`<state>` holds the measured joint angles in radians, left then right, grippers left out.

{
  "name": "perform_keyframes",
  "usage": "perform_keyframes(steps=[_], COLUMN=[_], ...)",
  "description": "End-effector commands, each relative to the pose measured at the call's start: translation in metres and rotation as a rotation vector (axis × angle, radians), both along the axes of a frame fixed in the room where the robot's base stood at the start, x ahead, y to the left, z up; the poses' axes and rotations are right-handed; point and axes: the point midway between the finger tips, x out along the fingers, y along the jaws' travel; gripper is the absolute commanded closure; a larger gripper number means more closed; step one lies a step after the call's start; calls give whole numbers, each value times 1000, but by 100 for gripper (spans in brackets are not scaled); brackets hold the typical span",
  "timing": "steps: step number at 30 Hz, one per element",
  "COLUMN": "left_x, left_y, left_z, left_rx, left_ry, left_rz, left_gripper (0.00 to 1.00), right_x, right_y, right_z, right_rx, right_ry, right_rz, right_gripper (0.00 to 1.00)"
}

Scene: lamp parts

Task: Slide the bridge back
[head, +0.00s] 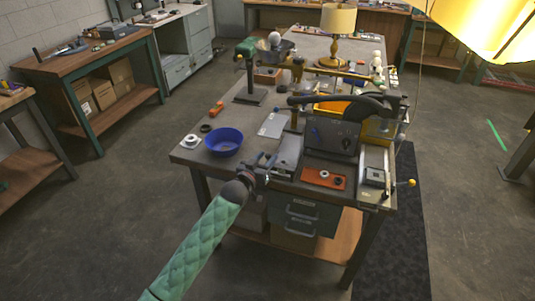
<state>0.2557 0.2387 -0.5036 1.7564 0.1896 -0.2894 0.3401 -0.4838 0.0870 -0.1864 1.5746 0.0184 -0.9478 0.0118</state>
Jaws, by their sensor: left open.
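A black arched arm (345,104) spans the right part of the workbench above a dark upright panel (331,137). It may be the bridge, but I cannot tell for sure. A brass-coloured horizontal bar (335,72) crosses the bench farther back. My left gripper (264,166), at the end of the green quilted arm, is open at the bench's front edge. It is in front of and left of the dark panel, beside a grey metal plate. I cannot tell whether it touches anything. My right gripper is not in view.
A blue bowl (223,142) and a white ring-shaped part (190,141) stand at the bench's left front. An orange tray (325,178) holds small parts. A table lamp (337,30) stands behind. A yellow lampshade (492,28) hangs close at upper right. Floor on the left is clear.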

Motion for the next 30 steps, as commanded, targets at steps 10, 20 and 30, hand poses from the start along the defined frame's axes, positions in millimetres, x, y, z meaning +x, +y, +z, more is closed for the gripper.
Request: perform_keyframes(steps=[10, 20, 30], left_x=[15, 15, 23], left_y=[-8, -8, -11], left_z=[-1, -1, -1], left_rx=[0, 0, 0], left_ry=[0, 0, -1], left_rz=[0, 0, 0], left_gripper=[58, 87, 100], right_x=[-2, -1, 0], right_y=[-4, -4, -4], right_z=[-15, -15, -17], right_rx=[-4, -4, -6], right_ry=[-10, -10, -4], right_rz=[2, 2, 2], right_gripper=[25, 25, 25])
